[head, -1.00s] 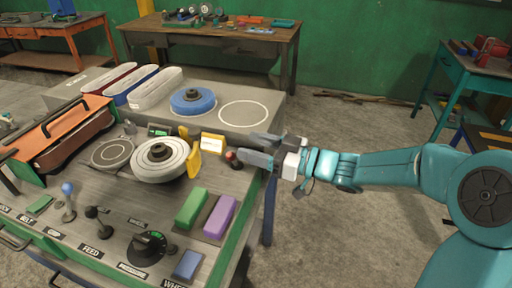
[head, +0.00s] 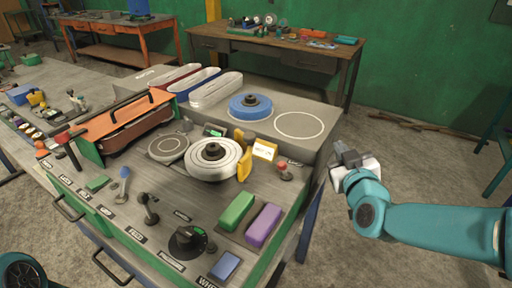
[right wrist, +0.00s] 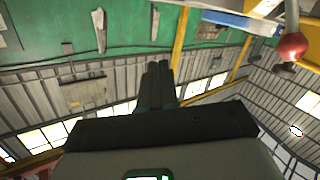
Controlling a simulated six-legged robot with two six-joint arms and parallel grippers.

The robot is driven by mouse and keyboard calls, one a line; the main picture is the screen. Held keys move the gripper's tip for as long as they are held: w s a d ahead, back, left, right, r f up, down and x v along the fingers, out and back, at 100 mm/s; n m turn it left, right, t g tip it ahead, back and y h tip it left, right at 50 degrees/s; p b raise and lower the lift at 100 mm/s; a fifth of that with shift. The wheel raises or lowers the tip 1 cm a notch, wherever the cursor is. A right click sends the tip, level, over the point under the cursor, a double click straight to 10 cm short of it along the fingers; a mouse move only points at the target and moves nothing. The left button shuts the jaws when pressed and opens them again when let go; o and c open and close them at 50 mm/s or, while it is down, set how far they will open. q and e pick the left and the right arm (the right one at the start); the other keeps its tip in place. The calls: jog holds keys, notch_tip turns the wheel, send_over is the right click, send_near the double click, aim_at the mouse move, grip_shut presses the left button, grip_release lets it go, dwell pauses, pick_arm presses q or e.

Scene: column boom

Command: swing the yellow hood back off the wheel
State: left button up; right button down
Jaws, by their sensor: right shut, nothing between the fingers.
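The grey wheel (head: 213,160) lies on the bench top with its upper face bare. The yellow hood (head: 245,165) stands upright at the wheel's right edge, not over its top. A yellow piece with a white label (head: 264,151) stands just behind it. My right gripper (head: 344,154) is off the bench's right edge, apart from the hood and the wheel. Its fingers are together and empty in the right wrist view (right wrist: 158,85). My left gripper is not in view.
A red-knobbed lever (head: 283,168) stands between the hood and my right gripper; its knob also shows in the right wrist view (right wrist: 292,46). Green (head: 236,211) and purple (head: 263,225) blocks lie in front. Open floor is to the right.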

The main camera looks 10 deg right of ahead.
jog(key=s+a+f+m+g+y+b, duration=0.15)
jog(key=s+a, duration=0.35)
jog(key=a, duration=0.5)
jog(key=n+t+y, duration=0.1)
jog(key=y, duration=0.2)
send_near(251, 139)
jog(key=w+b, duration=0.1)
jog(key=w, duration=0.2)
jog(key=w+f+b, duration=0.1)
jog(key=w, duration=0.2)
jog(key=shift+w+a+f, duration=0.15)
jog(key=shift+w, duration=0.25)
jog(key=shift+w+y, duration=0.1)
jog(key=shift+y, duration=0.15)
